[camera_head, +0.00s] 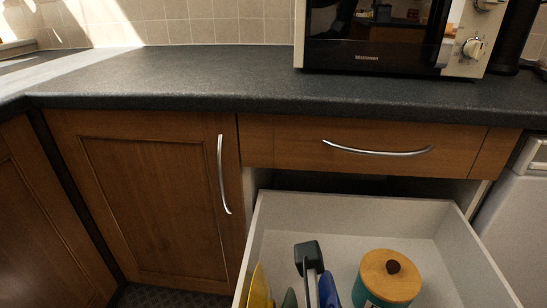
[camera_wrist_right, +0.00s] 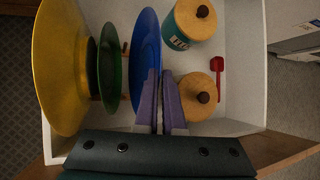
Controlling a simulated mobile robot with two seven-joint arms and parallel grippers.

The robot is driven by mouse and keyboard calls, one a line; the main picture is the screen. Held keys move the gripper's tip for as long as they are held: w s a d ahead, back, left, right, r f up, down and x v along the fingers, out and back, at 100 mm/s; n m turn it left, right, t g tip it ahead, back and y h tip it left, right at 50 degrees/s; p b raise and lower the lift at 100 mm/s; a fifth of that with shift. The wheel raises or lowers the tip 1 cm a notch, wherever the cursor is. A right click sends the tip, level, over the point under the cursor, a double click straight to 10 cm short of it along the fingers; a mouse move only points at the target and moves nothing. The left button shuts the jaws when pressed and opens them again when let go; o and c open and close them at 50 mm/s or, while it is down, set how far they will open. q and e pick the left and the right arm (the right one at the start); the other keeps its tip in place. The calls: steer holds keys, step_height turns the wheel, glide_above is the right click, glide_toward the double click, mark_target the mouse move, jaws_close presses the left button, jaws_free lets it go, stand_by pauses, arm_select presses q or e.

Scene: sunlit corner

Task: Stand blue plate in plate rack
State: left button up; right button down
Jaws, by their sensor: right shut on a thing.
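The blue plate (camera_wrist_right: 146,45) stands on edge in the open drawer, and a slice of it shows in the head view (camera_head: 328,291). My right gripper (camera_wrist_right: 161,78) is shut on the near part of its rim; the fingers hide the exact contact. A dark part of that gripper also shows in the head view (camera_head: 310,256). Brown pegs (camera_wrist_right: 124,97) of the plate rack show between the plates; most of the rack is hidden. A green plate (camera_wrist_right: 109,60) and a larger yellow plate (camera_wrist_right: 60,65) stand to the left of the blue plate. My left gripper is out of view.
The white drawer (camera_head: 345,212) is pulled out below the counter. A teal jar with a wooden lid (camera_head: 388,272) stands right of the plates. A second wooden lid (camera_wrist_right: 202,97) and a red scoop (camera_wrist_right: 217,75) lie nearer. The microwave (camera_head: 375,35) is on the counter.

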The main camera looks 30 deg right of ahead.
steer(key=shift+f+b, duration=1.45)
steer(key=shift+f, duration=1.1)
steer(key=c, duration=0.9)
jaws_free()
steer(key=shift+c, duration=0.2)
steer(key=p+v, duration=0.5)
steer(key=v, duration=0.5)
